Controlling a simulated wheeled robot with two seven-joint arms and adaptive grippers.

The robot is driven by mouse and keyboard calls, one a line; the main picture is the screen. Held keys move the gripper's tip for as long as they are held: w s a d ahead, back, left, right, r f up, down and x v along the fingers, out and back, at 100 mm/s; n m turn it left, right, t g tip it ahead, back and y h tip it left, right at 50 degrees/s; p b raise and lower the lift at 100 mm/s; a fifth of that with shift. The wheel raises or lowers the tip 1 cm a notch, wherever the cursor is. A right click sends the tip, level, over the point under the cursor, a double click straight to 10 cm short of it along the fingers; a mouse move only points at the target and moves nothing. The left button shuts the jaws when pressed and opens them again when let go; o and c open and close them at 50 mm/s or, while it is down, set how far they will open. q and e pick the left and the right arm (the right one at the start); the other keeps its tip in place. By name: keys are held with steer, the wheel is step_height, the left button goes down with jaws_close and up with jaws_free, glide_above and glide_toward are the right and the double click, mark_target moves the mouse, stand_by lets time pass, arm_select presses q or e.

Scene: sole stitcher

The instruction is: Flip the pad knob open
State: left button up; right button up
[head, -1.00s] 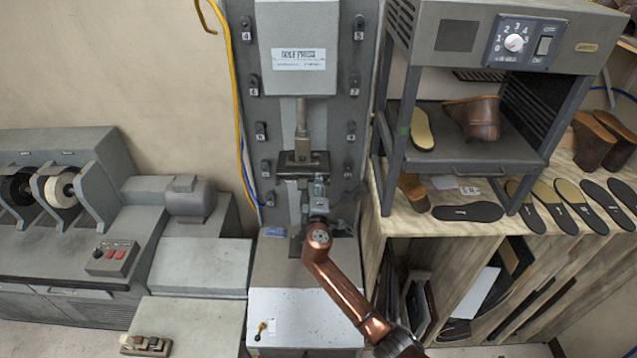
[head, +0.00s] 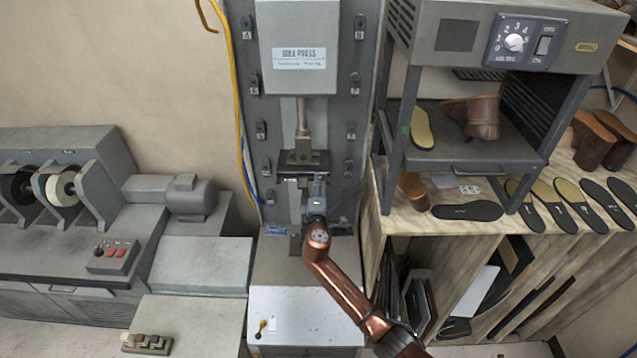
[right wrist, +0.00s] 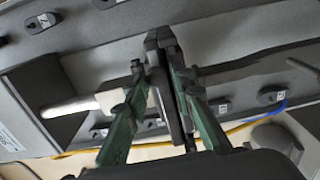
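The grey sole press (head: 297,60) stands at the centre of the head view, with a rod above a dark press pad (head: 297,158). Several small dark knobs with number labels (head: 261,130) line both sides of its back panel; I cannot tell which is the pad knob. My right gripper (head: 318,182) is in front of the panel, just below and right of the pad. In the right wrist view its green-and-black fingers (right wrist: 163,45) overlap the dark pad area, with the pale rod (right wrist: 70,106) to the left. My left gripper is not in view.
A heater cabinet (head: 505,38) with a boot inside stands on the wooden bench to the right, with several soles lying there. A grinding machine (head: 60,250) is on the left. A yellow hose (head: 235,95) runs along the press's left edge.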

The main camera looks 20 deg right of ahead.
steer(key=shift+s, duration=0.1)
steer(key=v, duration=1.2)
steer(key=shift+r, duration=0.15)
steer(key=shift+a, duration=0.15)
